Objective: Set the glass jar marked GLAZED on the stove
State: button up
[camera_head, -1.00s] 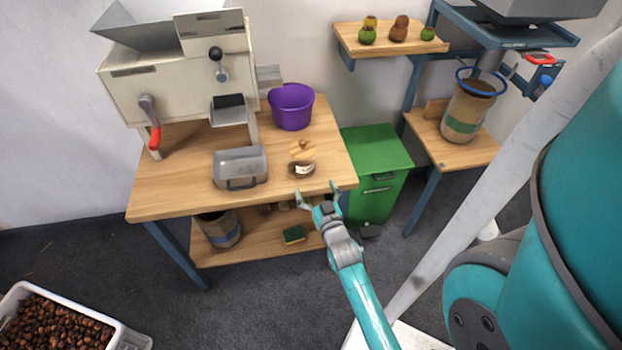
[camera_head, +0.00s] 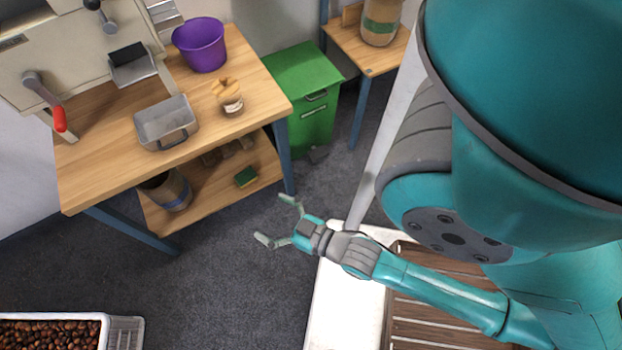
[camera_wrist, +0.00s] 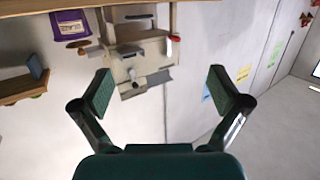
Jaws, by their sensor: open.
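I cannot make out a stove in either current view.
A metal tray (camera_head: 166,122), a purple bucket (camera_head: 200,45) and a cream machine (camera_head: 60,65) stand on the bench. A sponge (camera_head: 246,177) lies on its lower shelf. A green cabinet (camera_head: 305,85) stands right of it. A chestnut crate (camera_head: 125,333) is lower left; floor between is clear.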

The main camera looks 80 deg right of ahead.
jog(key=shift+o, duration=0.2)
jog(key=s+a+r+n+y, duration=0.3)
jog(key=s+a+r, duration=0.4)
jog(key=s, duration=0.3)
jog(key=shift+s+r+g+y, duration=0.3)
jog(key=shift+r+y, duration=0.1)
jog(key=shift+y, duration=0.5)
jog(key=m+g+h, duration=0.1)
jog(key=m+h, duration=0.7)
jog(key=h, duration=0.4)
send_near(236, 106)
jog(key=x, duration=0.7)
jog(key=shift+w+r, duration=0.15)
jog(key=shift+x, duration=3.05)
